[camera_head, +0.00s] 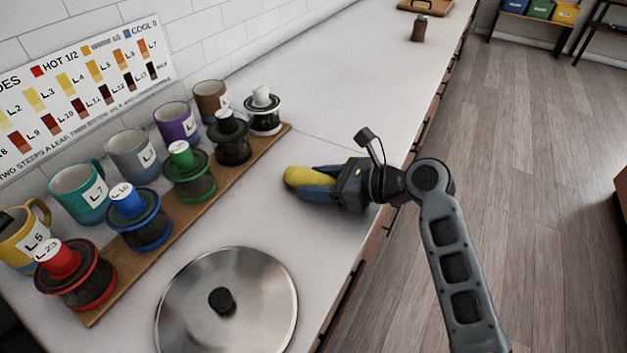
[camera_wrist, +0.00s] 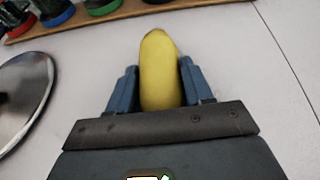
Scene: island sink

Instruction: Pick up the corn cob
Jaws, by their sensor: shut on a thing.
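The yellow corn cob (camera_head: 293,176) is at the end of my gripper (camera_head: 304,184) over the white counter in the head view. In the wrist view the corn cob (camera_wrist: 158,70) points away from the palm, between the two blue fingers of my gripper (camera_wrist: 158,75). The fingers are shut on its sides. Its near end is hidden by the gripper body. I cannot tell whether the cob touches the counter or hangs just above it.
A round metal lid (camera_head: 258,290) with a black knob lies on the counter, nearer the camera. A wooden board (camera_head: 182,221) carries several lidded jars, with several mugs (camera_head: 133,152) behind. A brown bottle (camera_head: 419,28) stands far off. The counter beyond my gripper is clear.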

